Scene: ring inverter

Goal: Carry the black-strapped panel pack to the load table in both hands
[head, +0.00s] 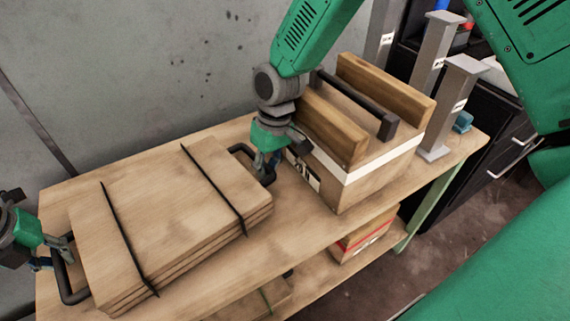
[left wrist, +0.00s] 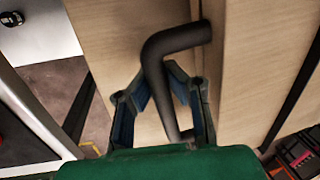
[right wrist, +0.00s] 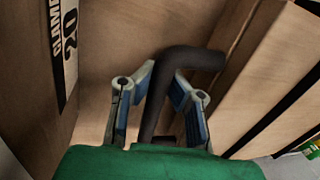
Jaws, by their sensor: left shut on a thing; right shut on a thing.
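The panel pack (head: 165,222) is a stack of flat wooden panels bound by two black straps, with a black handle at each end. It lies flat at the left part of the wooden table (head: 300,225); whether it touches the top I cannot tell. My left gripper (head: 60,255) is shut on the left handle, which also shows between its fingers in the left wrist view (left wrist: 165,85). My right gripper (head: 268,160) is shut on the right handle, seen between its fingers in the right wrist view (right wrist: 158,100). The fingers hide part of each handle.
A wooden box (head: 365,150) with a white band and a dark top bar stands close right of my right gripper. Grey posts (head: 450,105) stand at the table's far right end. A red-banded box (head: 362,235) sits on the lower shelf. A grey wall (head: 130,70) runs behind.

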